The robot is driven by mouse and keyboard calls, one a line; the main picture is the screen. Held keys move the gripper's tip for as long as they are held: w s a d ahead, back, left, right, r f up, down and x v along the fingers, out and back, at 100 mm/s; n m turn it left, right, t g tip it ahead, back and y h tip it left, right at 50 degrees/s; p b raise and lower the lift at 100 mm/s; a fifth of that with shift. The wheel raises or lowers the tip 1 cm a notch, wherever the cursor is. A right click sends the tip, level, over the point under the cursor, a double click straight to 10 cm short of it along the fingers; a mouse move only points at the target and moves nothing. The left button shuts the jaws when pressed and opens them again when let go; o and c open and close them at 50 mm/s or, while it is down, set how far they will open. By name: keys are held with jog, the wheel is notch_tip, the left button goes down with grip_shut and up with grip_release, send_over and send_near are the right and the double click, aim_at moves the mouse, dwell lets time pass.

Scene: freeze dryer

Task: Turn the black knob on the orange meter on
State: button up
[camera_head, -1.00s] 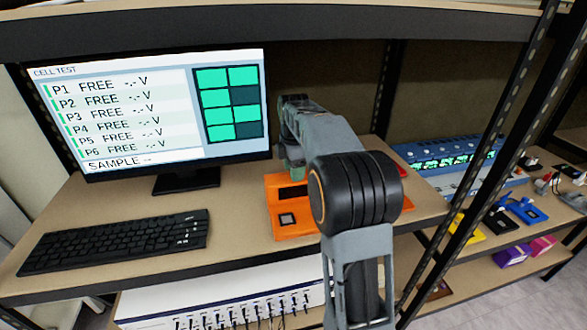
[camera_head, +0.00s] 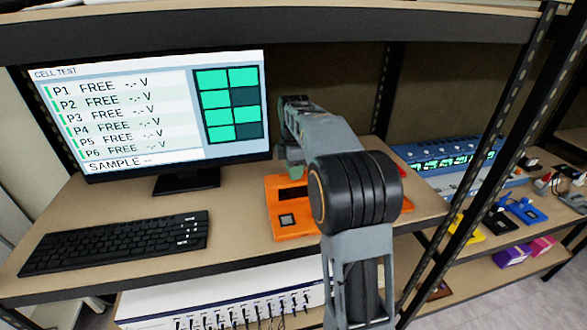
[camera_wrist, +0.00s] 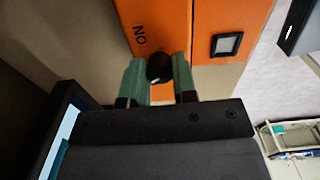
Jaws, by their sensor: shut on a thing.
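The orange meter (camera_head: 296,230) sits on the shelf right of the monitor, partly hidden by my arm. In the wrist view the orange meter (camera_wrist: 205,20) shows an "ON" label and a square grey window. The black knob (camera_wrist: 159,68) is between the two green fingers of my gripper (camera_wrist: 160,80), which is shut on it. A small pale mark shows on the knob. In the head view the knob is hidden behind my arm, and my gripper (camera_head: 293,170) is only partly visible above the meter.
A monitor (camera_head: 120,115) reading "CELL TEST" and a black keyboard (camera_head: 115,241) stand to the left. An upright shelf post (camera_head: 490,150) is on the right. A blue device (camera_head: 440,150) sits beyond it. A white unit (camera_head: 150,305) is on the shelf below.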

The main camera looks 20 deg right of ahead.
jog(key=m+p, duration=0.1)
jog(key=m, duration=0.3)
jog(key=shift+r+p, duration=0.15)
jog(key=shift+p, duration=0.15)
jog(key=m+p, duration=0.1)
jog(key=m, duration=0.3)
jog(key=m+p, duration=0.1)
jog(key=m, duration=0.2)
jog(key=shift+m, duration=2)
jog(key=shift+p, duration=0.3)
jog(key=o, duration=0.9)
jog(key=shift+o, duration=0.2)
notch_tip(320, 180, up, 14)
jog(key=shift+f, duration=0.2)
